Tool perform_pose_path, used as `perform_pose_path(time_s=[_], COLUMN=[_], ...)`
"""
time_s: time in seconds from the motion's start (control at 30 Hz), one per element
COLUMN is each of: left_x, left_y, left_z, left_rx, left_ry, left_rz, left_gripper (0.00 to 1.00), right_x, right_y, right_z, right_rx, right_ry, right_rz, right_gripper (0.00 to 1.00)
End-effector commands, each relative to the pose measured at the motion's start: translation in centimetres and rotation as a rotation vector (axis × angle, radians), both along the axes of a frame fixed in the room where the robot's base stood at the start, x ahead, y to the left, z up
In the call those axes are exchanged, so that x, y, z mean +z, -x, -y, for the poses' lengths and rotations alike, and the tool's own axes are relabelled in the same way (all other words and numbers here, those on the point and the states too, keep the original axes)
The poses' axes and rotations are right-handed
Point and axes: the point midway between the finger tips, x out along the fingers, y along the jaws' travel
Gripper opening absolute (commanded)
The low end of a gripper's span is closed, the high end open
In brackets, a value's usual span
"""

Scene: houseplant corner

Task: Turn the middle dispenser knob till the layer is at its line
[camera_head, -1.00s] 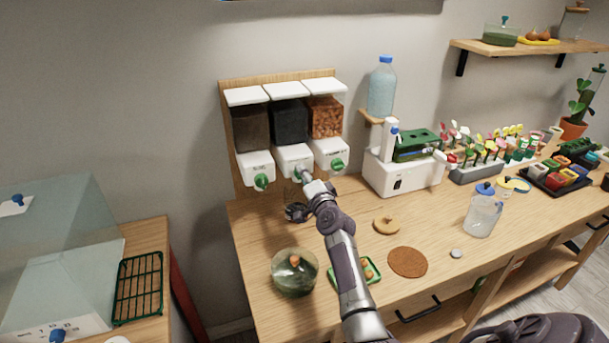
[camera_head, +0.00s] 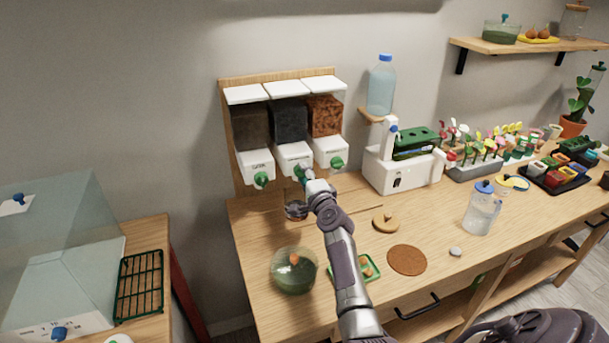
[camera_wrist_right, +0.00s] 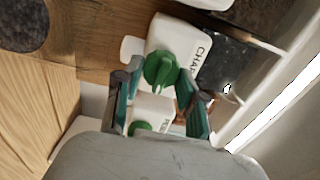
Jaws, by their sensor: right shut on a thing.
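The middle dispenser (camera_head: 291,152) holds dark material and hangs between two others on a wooden wall board. Its green knob (camera_wrist_right: 160,68) is between the fingers of my right gripper (camera_wrist_right: 162,92), on a white body lettered "CHA". In the head view my right gripper (camera_head: 306,181) reaches the knob from the front right and is shut on it. A small glass vessel (camera_head: 294,208), partly hidden by my arm, is below the middle dispenser; its layer and line cannot be made out. My left gripper is not in view.
The left dispenser knob (camera_head: 261,179) and right dispenser knob (camera_head: 337,162) are close on either side. A glass bowl (camera_head: 294,272), a green tray (camera_head: 372,276), a cork disc (camera_head: 407,260) and a lidded jug (camera_head: 482,210) stand on the bench. A white machine (camera_head: 402,170) stands right of the dispensers.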

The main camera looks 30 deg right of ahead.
Motion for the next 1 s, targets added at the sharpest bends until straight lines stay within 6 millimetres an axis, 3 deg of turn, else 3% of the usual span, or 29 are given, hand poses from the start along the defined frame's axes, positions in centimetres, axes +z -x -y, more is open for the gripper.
perform_pose_path(time_s=[0.13,0.17,0.3,0.67,0.87,1.0], left_x=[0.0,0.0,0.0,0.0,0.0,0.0], left_y=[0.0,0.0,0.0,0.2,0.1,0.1], left_z=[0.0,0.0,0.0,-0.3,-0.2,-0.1], left_rx=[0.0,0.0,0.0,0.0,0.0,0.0], left_ry=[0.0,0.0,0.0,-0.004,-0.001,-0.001], left_rz=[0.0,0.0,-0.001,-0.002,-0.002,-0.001], left_gripper=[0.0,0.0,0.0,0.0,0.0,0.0], right_x=[-0.1,-0.1,-0.1,-0.1,-0.2,-0.2], right_y=[0.0,0.0,0.0,0.3,2.7,5.7], right_z=[0.0,0.0,0.0,-0.1,-0.7,-1.4], right_rx=[0.0,0.0,0.0,0.0,-0.001,-0.001], right_ry=[0.001,0.001,0.001,0.001,0.001,0.001], right_rz=[-0.002,-0.002,-0.001,-0.001,-0.001,-0.002], right_gripper=[0.05,0.42,0.64,0.64,0.64,0.64])
